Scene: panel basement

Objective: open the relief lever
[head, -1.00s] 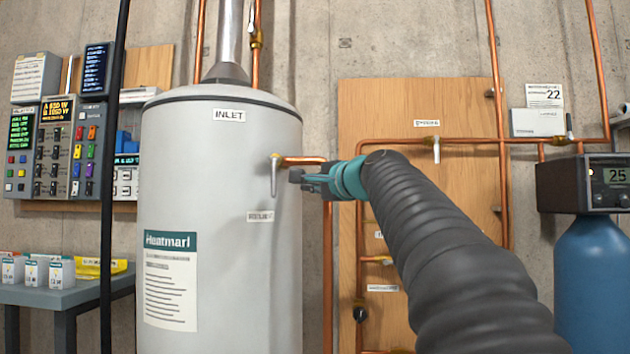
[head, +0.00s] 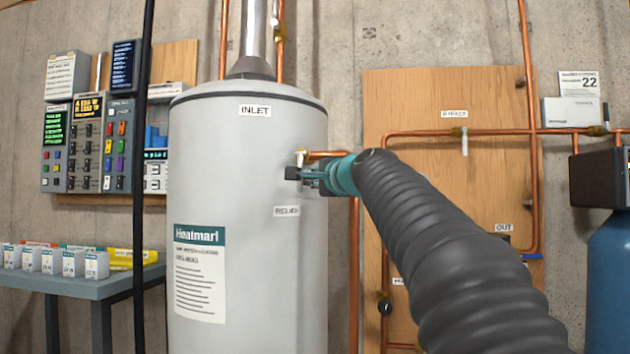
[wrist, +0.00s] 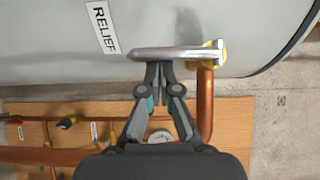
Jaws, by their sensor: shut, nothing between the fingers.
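The relief lever (wrist: 175,53) is a silver bar on a brass fitting (wrist: 212,54) at the grey water heater's side. In the wrist view it runs from the fitting toward the RELIEF label (wrist: 102,27). In the head view only its top (head: 301,158) shows, above my gripper (head: 293,174), which hides the rest; the label is below. In the wrist view my gripper (wrist: 160,66) is shut and empty. Its fingertips meet the lever's edge near the middle of the bar; I cannot tell whether they touch it.
A copper pipe (wrist: 205,105) leaves the fitting and runs close beside my gripper. The heater (head: 245,150) stands left of my arm. A wooden board (head: 440,100) with pipes and valves is behind. A table (head: 75,285) with small boxes stands at left.

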